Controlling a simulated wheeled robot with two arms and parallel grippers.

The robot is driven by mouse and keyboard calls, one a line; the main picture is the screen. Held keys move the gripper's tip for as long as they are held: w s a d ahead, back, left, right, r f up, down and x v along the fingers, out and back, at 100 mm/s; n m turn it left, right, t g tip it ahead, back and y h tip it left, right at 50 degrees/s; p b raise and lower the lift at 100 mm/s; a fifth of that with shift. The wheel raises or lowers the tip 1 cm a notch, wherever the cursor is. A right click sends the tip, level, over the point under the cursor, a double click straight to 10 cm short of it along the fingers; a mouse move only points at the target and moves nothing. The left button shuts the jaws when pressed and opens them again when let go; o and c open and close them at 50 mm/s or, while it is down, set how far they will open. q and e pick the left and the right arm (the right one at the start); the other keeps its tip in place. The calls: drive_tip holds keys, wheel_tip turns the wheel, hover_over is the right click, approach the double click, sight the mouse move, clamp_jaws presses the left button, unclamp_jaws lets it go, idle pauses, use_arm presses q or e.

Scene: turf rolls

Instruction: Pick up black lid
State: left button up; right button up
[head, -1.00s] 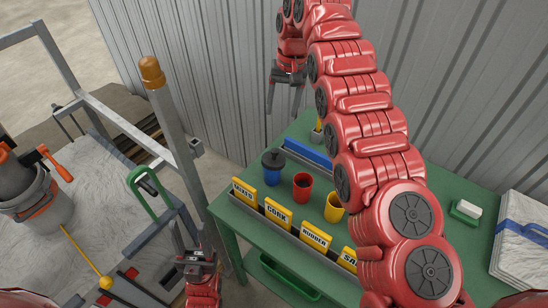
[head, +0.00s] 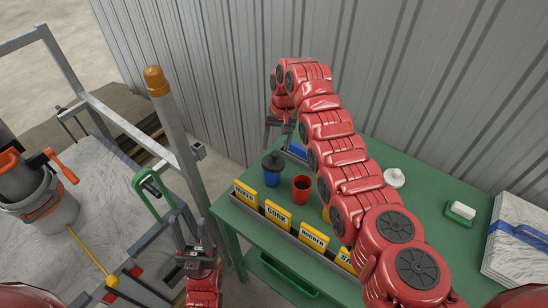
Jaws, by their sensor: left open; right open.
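The black lid (head: 273,160) sits on a blue cup (head: 272,178) on the green table, left of a red cup (head: 301,189). My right gripper (head: 277,146) hangs with its jaws open and pointing down, just above the lid in the picture. I cannot tell how much space is between the fingertips and the lid. Nothing is between the fingers that I can see. My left gripper (head: 190,232) is open and empty, low in the view, left of the table and away from the lid.
Yellow labelled signs (head: 278,216) stand along the table's front edge. My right arm hides most of a yellow cup and part of a blue tray (head: 296,149). A white object (head: 393,178) and a green-based block (head: 461,211) lie to the right. A grey post (head: 172,125) stands left of the table.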

sight(275, 154)
drive_tip(key=f, duration=0.1)
drive_tip(key=f+p, duration=0.2)
drive_tip(key=shift+s+a+f, duration=0.1)
drive_tip(key=shift+s, duration=0.15)
drive_tip(key=shift+w+f, duration=0.1)
drive_tip(key=shift+f, duration=0.65)
clamp_jaws()
